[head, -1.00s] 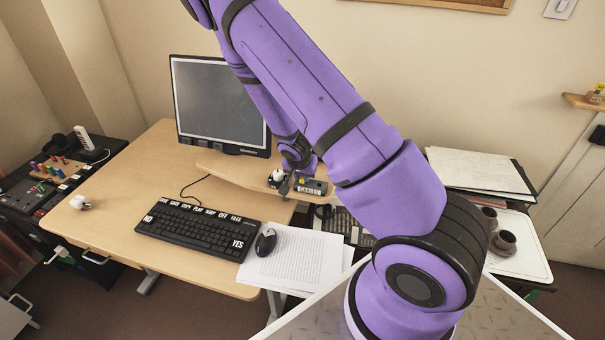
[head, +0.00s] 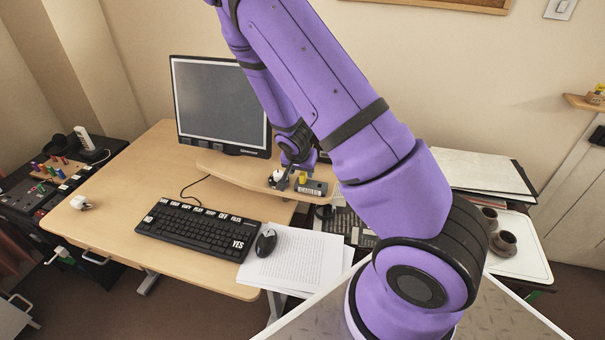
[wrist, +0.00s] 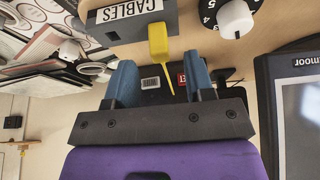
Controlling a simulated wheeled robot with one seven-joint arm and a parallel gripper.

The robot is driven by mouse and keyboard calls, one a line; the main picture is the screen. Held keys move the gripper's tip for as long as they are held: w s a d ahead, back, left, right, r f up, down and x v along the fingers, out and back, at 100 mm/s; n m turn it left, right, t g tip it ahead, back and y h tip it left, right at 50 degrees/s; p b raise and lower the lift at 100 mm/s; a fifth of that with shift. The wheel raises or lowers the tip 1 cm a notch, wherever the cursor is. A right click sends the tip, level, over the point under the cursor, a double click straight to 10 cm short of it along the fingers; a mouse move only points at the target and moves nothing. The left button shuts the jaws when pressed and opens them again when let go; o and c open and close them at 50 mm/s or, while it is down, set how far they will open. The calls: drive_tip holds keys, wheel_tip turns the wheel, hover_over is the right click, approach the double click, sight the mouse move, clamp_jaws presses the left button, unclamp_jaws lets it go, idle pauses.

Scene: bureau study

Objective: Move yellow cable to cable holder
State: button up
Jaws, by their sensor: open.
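The yellow cable (wrist: 158,42) is at the edge of the grey cable holder (wrist: 160,13), which has a white "CABLES" label. Its thick end touches or sits in the holder, and its thin tail points toward my gripper. How deep it sits I cannot tell. My gripper (wrist: 159,62) is open, its two blue fingers apart on either side of the tail, with no finger visibly touching the cable. In the head view the yellow cable (head: 302,177) stands at the holder (head: 313,187) on the raised shelf, beside my gripper (head: 290,180).
A white knob (wrist: 235,18) is close beside the holder. The monitor (head: 222,105) stands behind and left of the shelf (head: 225,168). The keyboard (head: 195,230), mouse (head: 265,242) and papers (head: 295,262) lie on the desk below.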

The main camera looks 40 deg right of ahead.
drive_tip(key=v, duration=0.7)
drive_tip(key=s+a+r+n+t+y, duration=0.1)
drive_tip(key=s+a+r+n, duration=0.2)
drive_tip(key=r, duration=0.7)
drive_tip(key=s+a+r+n+y, duration=0.15)
drive_tip(key=s+r, duration=0.25)
drive_tip(key=r, duration=0.7)
drive_tip(key=s+a+r+n, duration=0.2)
drive_tip(key=s+r+n, duration=0.1)
drive_tip(key=s+r, duration=0.3)
drive_tip(key=s+a+r+n+t+y, duration=0.1)
drive_tip(key=s+a+r+n, duration=0.2)
drive_tip(key=s+r, duration=0.3)
drive_tip(key=s, duration=0.5)
drive_tip(key=shift+a+r, duration=0.2)
drive_tip(key=shift+r, duration=0.05)
